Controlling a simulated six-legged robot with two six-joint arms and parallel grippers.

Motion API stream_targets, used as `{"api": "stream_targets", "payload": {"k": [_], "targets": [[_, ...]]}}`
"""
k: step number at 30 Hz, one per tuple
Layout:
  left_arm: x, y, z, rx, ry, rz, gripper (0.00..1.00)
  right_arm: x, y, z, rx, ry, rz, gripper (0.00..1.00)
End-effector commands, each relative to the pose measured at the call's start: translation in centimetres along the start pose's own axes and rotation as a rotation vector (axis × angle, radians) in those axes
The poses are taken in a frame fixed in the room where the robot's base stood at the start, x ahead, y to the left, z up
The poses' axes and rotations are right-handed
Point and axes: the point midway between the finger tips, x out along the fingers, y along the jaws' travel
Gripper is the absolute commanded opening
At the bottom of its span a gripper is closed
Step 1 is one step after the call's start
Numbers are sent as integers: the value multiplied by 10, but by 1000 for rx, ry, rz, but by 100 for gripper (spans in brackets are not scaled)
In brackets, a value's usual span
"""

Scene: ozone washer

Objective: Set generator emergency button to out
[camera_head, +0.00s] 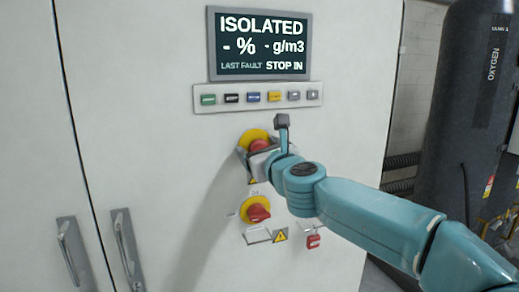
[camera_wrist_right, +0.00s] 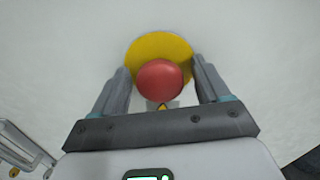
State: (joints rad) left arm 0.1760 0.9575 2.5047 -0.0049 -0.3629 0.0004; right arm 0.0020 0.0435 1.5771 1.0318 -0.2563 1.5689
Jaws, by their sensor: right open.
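The emergency button is a red mushroom head (camera_head: 260,146) on a round yellow plate (camera_head: 254,136), on the white cabinet front below a row of small buttons. In the right wrist view the red head (camera_wrist_right: 160,80) sits in front of the yellow plate (camera_wrist_right: 160,47). My right gripper (camera_wrist_right: 161,82) is open, with one finger on each side of the red head. I cannot tell whether the fingers touch it. In the head view my right gripper (camera_head: 258,158) partly covers the button. My left gripper is not in view.
A display (camera_head: 260,44) reads "ISOLATED" and "LAST FAULT STOP IN". A red rotary switch (camera_head: 257,213) on a yellow plate is below the button. A red padlock-like item (camera_head: 313,241) hangs to its right. Door handles (camera_head: 126,248) are at left. A dark oxygen tank (camera_head: 465,110) stands right.

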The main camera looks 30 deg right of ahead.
Motion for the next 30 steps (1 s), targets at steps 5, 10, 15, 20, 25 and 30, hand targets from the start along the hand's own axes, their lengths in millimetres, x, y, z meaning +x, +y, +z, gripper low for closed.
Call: {"api": "stream_targets", "payload": {"k": [5,10,15,20,25,30], "targets": [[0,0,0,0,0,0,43,0,0,0,0,0,0,56],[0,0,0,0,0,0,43,0,0,0,0,0,0,1],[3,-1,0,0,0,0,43,-9,1,-1,1,0,1,0],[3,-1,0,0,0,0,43,-13,1,0,-1,2,2,0],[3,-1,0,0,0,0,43,-13,1,0,-1,1,1,69],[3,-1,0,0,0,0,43,-12,0,0,0,1,1,76]]}}
